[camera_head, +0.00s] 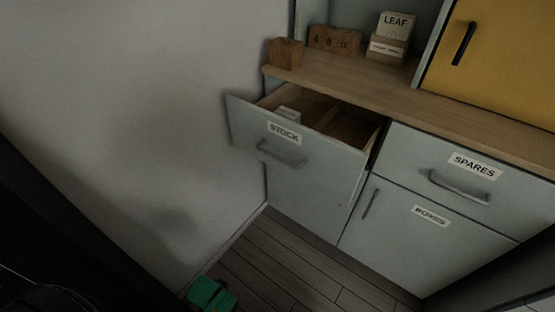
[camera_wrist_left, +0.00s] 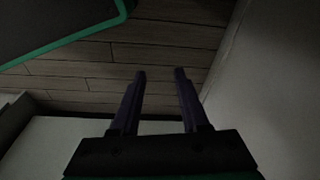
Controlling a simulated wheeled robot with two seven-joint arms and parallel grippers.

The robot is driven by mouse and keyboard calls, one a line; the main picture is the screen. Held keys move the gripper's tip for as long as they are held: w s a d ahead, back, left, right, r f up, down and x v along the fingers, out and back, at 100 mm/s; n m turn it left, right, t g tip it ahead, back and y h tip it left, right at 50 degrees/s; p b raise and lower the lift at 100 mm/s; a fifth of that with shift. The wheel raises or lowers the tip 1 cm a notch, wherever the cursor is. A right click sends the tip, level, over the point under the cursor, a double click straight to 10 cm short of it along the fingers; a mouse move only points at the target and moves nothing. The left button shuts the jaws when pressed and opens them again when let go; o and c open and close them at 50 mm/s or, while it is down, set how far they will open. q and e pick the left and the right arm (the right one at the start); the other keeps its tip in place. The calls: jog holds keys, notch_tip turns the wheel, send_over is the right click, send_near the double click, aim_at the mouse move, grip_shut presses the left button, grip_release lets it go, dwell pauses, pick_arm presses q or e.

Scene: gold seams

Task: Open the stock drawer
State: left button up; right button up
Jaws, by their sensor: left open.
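The stock drawer (camera_head: 245,128) stands pulled out from the cabinet in the head view, with its open top showing a wooden inside and a divider. Its front bears a STOCK label (camera_head: 284,132) and a grey bar handle (camera_head: 281,154). A small pale item (camera_head: 288,113) lies inside, just behind the front. My left gripper (camera_wrist_left: 160,74) is open and empty in the left wrist view, with its two dark fingers apart over the floor. No gripper is on the handle. My right gripper is in neither view.
The SPARES drawer (camera_head: 440,165) and the BOXES door (camera_head: 400,235) are shut. Wooden blocks (camera_head: 334,40) and a LEAF box (camera_head: 396,24) stand on the countertop (camera_head: 430,100). A yellow door (camera_head: 500,60) is above right. A pale wall (camera_head: 120,110) borders the left; plank floor (camera_head: 270,262) lies below.

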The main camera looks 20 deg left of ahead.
pick_arm(q)
jog(key=w+d+r+b, duration=0.1)
jog(key=w+r+b, duration=0.3)
jog(key=w+r, duration=0.25)
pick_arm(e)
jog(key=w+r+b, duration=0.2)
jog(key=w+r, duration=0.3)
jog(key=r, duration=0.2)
pick_arm(q)
jog(key=n+t+h, duration=0.4)
jog(key=n+h, duration=0.4)
jog(key=h, duration=0.7)
send_near(274, 156)
jog(key=x, duration=1)
jog(key=shift+w+f+b, duration=0.1)
jog(key=shift+f+b, duration=0.15)
jog(key=shift+b, duration=0.05)
grip_shut()
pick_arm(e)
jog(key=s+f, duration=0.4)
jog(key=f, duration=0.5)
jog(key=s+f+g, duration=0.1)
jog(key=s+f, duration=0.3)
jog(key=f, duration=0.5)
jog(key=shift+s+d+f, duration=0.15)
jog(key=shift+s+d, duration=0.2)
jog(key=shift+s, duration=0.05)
